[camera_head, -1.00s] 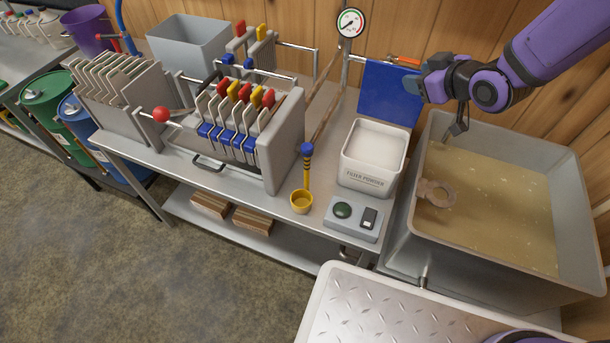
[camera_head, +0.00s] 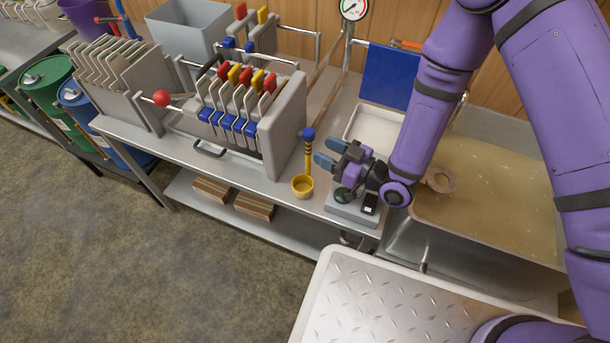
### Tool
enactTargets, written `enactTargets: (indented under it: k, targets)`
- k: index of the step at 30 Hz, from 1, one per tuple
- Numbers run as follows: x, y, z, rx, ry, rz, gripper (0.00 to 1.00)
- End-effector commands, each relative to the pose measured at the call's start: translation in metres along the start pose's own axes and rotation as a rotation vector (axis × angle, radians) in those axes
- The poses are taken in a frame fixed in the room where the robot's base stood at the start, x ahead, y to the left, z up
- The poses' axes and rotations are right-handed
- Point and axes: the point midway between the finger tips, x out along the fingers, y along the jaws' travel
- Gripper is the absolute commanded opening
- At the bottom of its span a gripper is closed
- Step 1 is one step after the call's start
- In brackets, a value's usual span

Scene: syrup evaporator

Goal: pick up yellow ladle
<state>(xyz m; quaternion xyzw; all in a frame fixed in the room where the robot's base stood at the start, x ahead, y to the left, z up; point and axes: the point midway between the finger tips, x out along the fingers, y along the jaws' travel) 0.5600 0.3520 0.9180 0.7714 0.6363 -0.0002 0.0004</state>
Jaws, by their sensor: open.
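The yellow ladle (camera_head: 303,186) sits on the steel table, its round cup low and its handle rising upright behind it. The handle has dark bands and a blue end at the top. My gripper (camera_head: 322,152) is open and empty. It lies just right of the ladle's handle, with its blue fingertips pointing left toward it. A small gap shows between the fingertips and the handle in the picture; the difference in depth is hard to tell.
The filter press (camera_head: 283,128) with colored plates stands left of the ladle. My arm partly hides the white powder bin (camera_head: 374,125), and my gripper overlaps the grey switch box (camera_head: 352,212). A large vat of tan liquid (camera_head: 490,190) is at right. Table front left of the ladle is mostly clear.

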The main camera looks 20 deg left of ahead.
Motion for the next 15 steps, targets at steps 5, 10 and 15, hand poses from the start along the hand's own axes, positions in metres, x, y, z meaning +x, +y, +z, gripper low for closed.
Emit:
enactTargets:
  k: [5,10,15]
  targets:
    - [0.016,-0.002,0.001,0.0,0.003,-0.003,0.47]
    - [0.032,-0.001,0.002,-0.001,0.003,-0.003,0.47]
    - [0.056,0.0,0.004,-0.001,0.002,-0.003,0.47]
